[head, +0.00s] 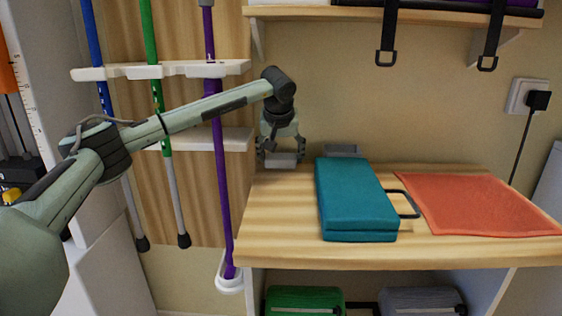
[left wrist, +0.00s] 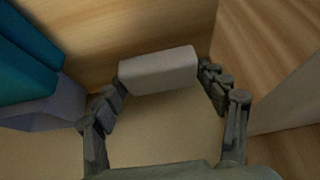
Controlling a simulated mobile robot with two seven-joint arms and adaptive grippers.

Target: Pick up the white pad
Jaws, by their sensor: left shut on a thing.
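The white pad (left wrist: 158,70) is a small pale block between the two fingers of my left gripper (left wrist: 160,88) in the left wrist view. In the head view the pad (head: 285,158) shows as a light grey block at the lower end of my left gripper (head: 280,150). The gripper is shut on it, above the back left part of the wooden table (head: 275,215). I cannot tell whether the pad touches the tabletop. My right gripper is not in view.
A teal block (head: 352,195) lies right of the gripper, with a grey item (head: 342,149) behind it. An orange mat (head: 475,203) lies further right, beside a black handle (head: 408,204). Coloured poles stand in a rack (head: 165,70) at left. A shelf (head: 400,14) hangs above.

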